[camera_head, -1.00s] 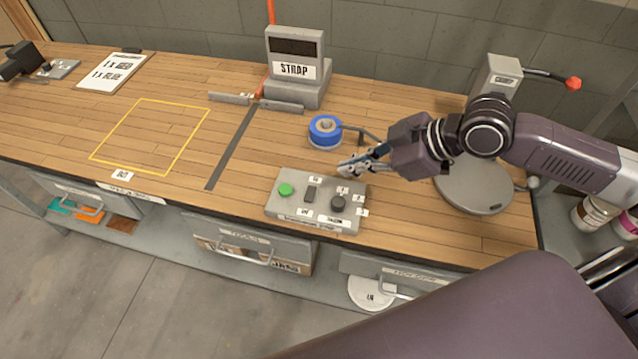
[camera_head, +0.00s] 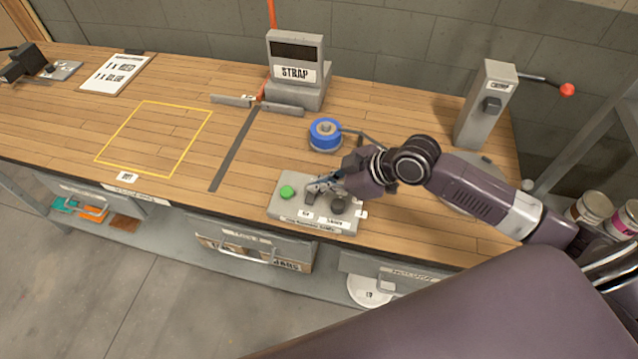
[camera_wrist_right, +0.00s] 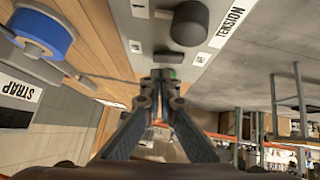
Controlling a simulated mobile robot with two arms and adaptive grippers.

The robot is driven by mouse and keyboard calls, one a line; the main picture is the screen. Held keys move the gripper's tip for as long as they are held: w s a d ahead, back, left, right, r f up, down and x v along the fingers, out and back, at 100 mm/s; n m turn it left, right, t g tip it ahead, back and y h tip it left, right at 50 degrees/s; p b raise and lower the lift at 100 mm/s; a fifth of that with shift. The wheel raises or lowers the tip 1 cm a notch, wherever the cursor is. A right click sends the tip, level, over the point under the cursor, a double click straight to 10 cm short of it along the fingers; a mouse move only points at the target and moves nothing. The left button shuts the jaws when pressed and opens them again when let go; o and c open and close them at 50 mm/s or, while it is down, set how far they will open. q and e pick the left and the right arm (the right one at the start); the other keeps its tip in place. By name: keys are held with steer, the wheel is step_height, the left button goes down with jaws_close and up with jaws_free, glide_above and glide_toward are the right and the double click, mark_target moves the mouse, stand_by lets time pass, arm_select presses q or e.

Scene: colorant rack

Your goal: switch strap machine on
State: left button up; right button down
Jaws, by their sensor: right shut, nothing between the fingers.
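The strap machine (camera_head: 296,62), a grey box with a dark screen and a STRAP label, stands at the back of the bench. Its grey control panel (camera_head: 285,211) lies near the front edge, with a green button (camera_head: 287,192), a dark switch (camera_head: 309,198) and a dark round knob (camera_head: 338,205). The knob also shows in the right wrist view (camera_wrist_right: 189,23), beside a TENSION label. My right gripper (camera_head: 313,186) is shut and empty, just over the panel by the dark switch, which it partly covers. Contact cannot be told.
A blue strap roll (camera_head: 325,134) stands behind the panel. A grey post with a red-tipped lever (camera_head: 488,110) stands at the back right. A yellow outlined square (camera_head: 150,140) on the left is empty. A clipboard (camera_head: 113,74) lies at the back left.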

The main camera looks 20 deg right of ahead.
steer(key=shift+d+f, duration=0.15)
steer(key=shift+f, duration=0.6)
steer(key=shift+w, duration=0.1)
steer(key=shift+f, duration=0.1)
steer(key=shift+w+d+f, duration=0.1)
steer(key=shift+w+f, duration=0.05)
steer(key=shift+f, duration=0.15)
steer(key=shift+r, duration=0.15)
